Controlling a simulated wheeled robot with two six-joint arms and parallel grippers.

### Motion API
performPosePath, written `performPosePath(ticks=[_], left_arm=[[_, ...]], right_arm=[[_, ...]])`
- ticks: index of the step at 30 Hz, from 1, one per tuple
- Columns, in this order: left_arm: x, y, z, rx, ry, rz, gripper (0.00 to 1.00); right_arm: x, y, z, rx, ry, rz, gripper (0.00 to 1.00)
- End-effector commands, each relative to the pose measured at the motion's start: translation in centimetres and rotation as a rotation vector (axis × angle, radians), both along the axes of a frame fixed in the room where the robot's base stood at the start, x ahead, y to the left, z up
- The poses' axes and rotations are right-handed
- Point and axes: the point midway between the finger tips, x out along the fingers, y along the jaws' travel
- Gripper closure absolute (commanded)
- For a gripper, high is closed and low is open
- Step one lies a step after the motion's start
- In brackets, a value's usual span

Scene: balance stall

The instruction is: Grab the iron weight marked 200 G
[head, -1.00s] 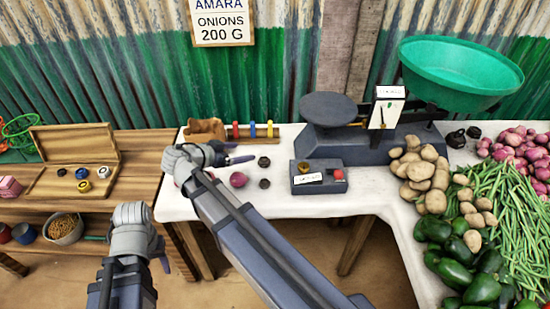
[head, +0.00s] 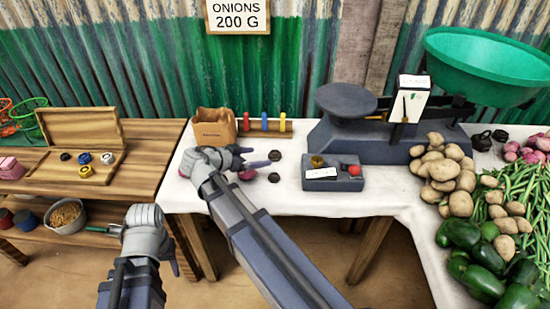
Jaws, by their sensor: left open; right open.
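Two small dark iron weights lie on the white cloth: a far one (head: 275,156) and a near one (head: 274,177). Their markings are too small to read. My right gripper (head: 256,158) is open and empty just left of the weights, its fingertips pointing right at them, close to the far one. My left gripper (head: 172,252) is open and empty at the lower left, in front of the wooden bench and well away from the weights.
A grey box with a red knob (head: 355,170) sits right of the weights, before the scale (head: 350,140). A paper bag (head: 213,128) stands behind my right gripper. Two dark lumps (head: 490,139) lie far right near potatoes. The cloth's front strip (head: 310,204) is clear.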

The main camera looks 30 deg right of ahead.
Motion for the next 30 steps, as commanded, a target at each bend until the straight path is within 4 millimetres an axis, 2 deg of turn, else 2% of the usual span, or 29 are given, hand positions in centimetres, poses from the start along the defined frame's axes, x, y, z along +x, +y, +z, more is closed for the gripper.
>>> performPosePath(ticks=[3,11,20,27,30], left_arm=[[0.0,0.0,-0.8,0.000,0.000,0.000,0.50],[0.0,0.0,-1.1,0.000,0.000,0.000,0.50],[0.0,0.0,-3.0,0.000,0.000,0.000,0.50],[0.0,0.0,-2.9,0.000,0.000,0.000,0.50],[0.0,0.0,-2.9,0.000,0.000,0.000,0.50]], right_arm=[[0.2,-1.1,-0.8,0.000,0.000,-0.001,0.10],[0.3,-2.0,-1.1,0.000,0.001,-0.002,0.10],[0.9,-5.6,-3.0,0.000,0.000,-0.002,0.10],[1.0,-5.8,-2.9,0.000,0.000,0.001,0.10],[1.0,-5.8,-2.9,0.000,0.000,0.001,0.20]])
